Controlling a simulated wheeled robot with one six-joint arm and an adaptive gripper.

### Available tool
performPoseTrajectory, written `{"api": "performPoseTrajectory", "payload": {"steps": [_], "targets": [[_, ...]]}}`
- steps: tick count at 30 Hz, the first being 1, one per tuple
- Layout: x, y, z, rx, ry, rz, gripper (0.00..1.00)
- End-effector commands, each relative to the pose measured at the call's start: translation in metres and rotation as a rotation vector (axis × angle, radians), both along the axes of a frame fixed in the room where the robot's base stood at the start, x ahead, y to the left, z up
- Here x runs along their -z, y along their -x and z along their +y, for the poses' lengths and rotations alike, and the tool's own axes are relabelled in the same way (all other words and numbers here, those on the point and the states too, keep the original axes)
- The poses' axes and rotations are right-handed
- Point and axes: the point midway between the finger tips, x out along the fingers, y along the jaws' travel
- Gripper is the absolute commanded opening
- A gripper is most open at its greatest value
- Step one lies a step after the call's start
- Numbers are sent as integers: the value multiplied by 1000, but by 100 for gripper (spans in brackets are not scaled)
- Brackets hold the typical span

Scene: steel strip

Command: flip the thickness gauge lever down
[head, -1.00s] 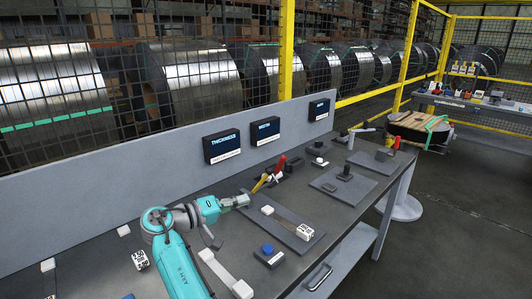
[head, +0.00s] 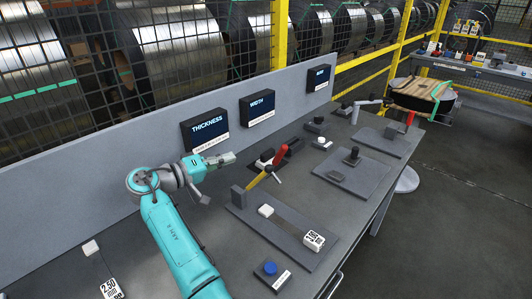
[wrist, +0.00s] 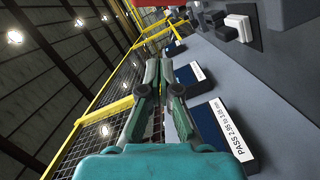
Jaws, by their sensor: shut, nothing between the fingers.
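The thickness gauge is a dark plate (head: 295,243) on the bench with a small block at its back-left. Its lever, a yellow arm (head: 258,181) with a red handle (head: 280,155), is tilted up to the right. My gripper (head: 232,158) is shut and empty, left of the red handle and apart from it in the head view, in front of the back panel. In the wrist view my gripper's fingers (wrist: 160,62) are together with nothing between them. A red part shows at the top edge there; I cannot tell which.
The thickness display (head: 206,130) and width display (head: 257,107) hang on the back panel close behind my gripper. A white block (head: 265,210) and a 3.00 mm tag (head: 313,241) sit on the plate. A blue button (head: 270,268) is in front. Another red lever (head: 410,118) stands farther right.

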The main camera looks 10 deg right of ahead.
Motion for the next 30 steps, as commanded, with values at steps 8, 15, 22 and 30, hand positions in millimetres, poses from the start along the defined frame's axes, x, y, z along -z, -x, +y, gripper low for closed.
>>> {"api": "performPoseTrajectory", "payload": {"steps": [8, 15, 22, 30], "targets": [[2, -9, -20, 4, 1, 0, 0], [5, -28, -59, 3, 0, 0, 0], [10, -43, -96, 2, 0, 0, 0], [21, -34, -122, 1, 0, 0, 0]]}}
